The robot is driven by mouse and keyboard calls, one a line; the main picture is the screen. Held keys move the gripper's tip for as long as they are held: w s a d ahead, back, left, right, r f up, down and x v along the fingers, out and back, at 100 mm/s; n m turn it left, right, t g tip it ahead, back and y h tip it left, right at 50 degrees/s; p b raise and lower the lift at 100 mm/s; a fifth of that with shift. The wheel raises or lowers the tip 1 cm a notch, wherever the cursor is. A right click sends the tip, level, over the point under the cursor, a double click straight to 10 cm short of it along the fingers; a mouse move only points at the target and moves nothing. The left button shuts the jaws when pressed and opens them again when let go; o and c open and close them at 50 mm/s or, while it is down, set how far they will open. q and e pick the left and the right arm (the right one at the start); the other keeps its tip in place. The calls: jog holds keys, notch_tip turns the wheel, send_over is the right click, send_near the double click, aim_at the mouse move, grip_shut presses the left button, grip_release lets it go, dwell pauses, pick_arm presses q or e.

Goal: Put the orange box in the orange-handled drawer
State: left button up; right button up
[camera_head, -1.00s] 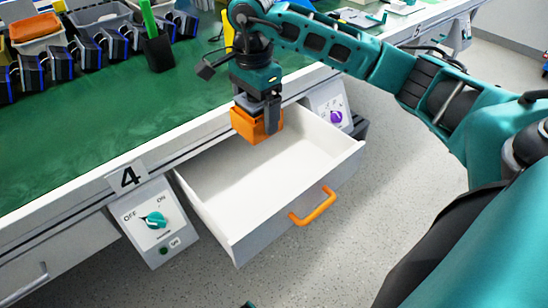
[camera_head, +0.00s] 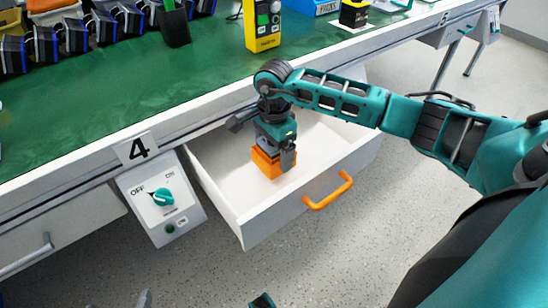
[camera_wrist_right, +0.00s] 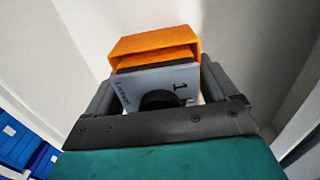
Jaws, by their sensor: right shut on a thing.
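The orange box (camera_head: 266,163) is held in my right gripper (camera_head: 284,157), low inside the open drawer. In the right wrist view the orange box (camera_wrist_right: 155,45) sits between the fingers of my right gripper (camera_wrist_right: 158,85), with pale drawer surfaces around it. The white drawer (camera_head: 222,187) is pulled out and has an orange handle (camera_head: 328,191) on its front. I cannot tell whether the box touches the drawer floor. My left gripper is not clearly in view; only small dark parts show at the bottom edge of the head view.
A control panel with a green rotary knob (camera_head: 163,197) hangs left of the drawer under the label 4 (camera_head: 138,149). The green worktop (camera_head: 80,120) lies behind. A yellow meter (camera_head: 263,25) and blue-black bins (camera_head: 72,36) stand on it. The floor in front is clear.

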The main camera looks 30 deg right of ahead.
jog(key=shift+f, duration=1.15)
jog(key=shift+f+b, duration=0.15)
jog(key=shift+b, duration=0.15)
jog(key=o, duration=0.8)
